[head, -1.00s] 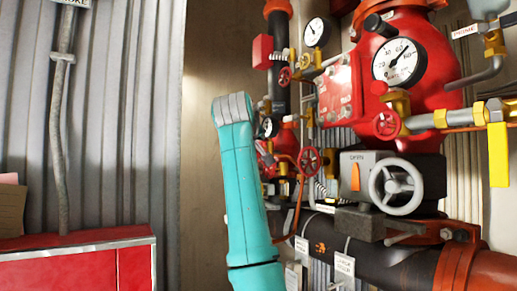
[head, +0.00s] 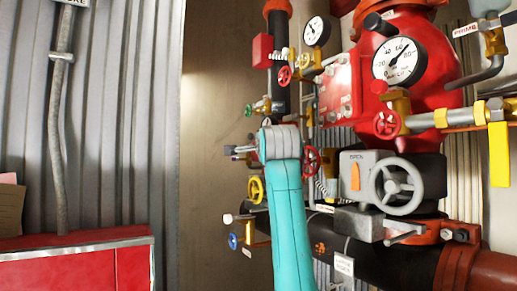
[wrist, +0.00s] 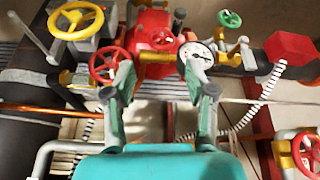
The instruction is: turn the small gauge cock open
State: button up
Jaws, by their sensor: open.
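My gripper (wrist: 158,68) is open and empty in the wrist view, its two fingers spread apart. A brass fitting with a pale-tipped lever (wrist: 240,45) is right of the gauge. I cannot tell for certain which of these is the gauge cock, or its setting.
In the wrist view a red handwheel (wrist: 107,66) is close to the left finger, with a yellow handwheel (wrist: 75,20) and a green one (wrist: 229,19) farther off. In the head view the big red valve body (head: 405,70) and grey handwheel (head: 396,190) crowd the right.

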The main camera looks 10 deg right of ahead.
jog(key=shift+m+y, duration=0.4)
jog(key=shift+m, duration=0.5)
jog(key=shift+w+d+r, duration=0.1)
jog(key=shift+w+d, duration=0.05)
jog(key=shift+w, duration=1.6)
jog(key=shift+w+d+r, duration=0.1)
jog(key=shift+w+d, duration=0.1)
jog(key=shift+w, duration=1.5)
jog(key=shift+w+d+r, duration=0.1)
jog(key=shift+w+d, duration=0.05)
jog(key=shift+w, duration=1.6)
jog(key=shift+c, duration=0.2)
jog(key=c, duration=0.8)
